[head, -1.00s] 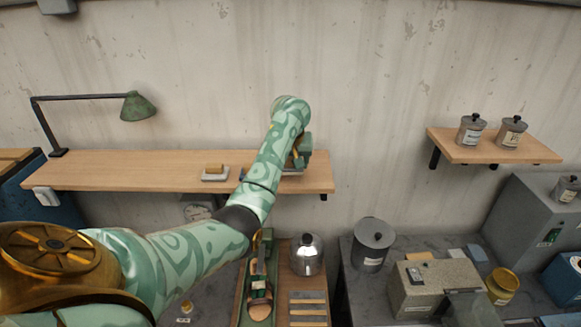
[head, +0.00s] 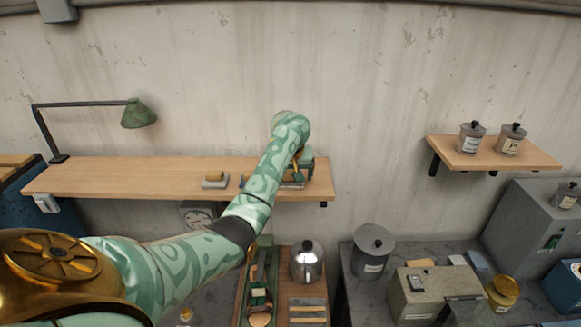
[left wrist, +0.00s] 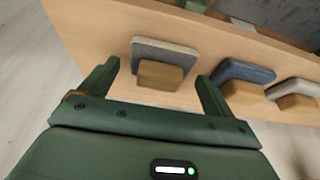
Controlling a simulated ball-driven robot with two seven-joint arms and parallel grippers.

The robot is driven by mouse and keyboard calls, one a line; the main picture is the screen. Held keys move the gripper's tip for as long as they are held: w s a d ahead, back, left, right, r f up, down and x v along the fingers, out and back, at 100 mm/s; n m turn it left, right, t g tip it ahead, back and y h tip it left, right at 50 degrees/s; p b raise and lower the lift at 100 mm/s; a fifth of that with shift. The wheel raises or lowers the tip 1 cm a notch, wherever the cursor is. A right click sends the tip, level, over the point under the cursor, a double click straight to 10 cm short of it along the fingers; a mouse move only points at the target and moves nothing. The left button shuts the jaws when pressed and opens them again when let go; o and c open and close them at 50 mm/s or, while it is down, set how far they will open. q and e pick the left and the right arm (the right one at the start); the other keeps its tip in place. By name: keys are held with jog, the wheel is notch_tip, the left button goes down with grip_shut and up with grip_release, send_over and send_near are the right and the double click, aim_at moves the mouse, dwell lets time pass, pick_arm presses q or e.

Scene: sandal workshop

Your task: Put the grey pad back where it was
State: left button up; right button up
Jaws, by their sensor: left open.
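The grey pad (left wrist: 172,50), a flat slab with a tan block on it, rests on the wooden shelf (left wrist: 95,22). It lies between and just beyond the fingertips of my left gripper (left wrist: 160,78), which is open and holds nothing. In the head view my left gripper (head: 298,172) is over the right end of the shelf, partly hidden by my own arm, and the pad there is mostly covered. Beside the grey pad lie a blue pad (left wrist: 247,71) and a paler pad (left wrist: 302,86), each with a tan block. My right gripper is not in view.
The shelf (head: 120,178) has a green lamp (head: 138,114) at its left, with bare wood between the lamp and the pale pad (head: 214,180). A small shelf (head: 490,155) at right holds two jars.

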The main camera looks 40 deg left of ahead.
pick_arm(q)
jog(key=v, duration=1.1)
jog(key=shift+r, duration=0.35)
jog(key=shift+s, duration=0.1)
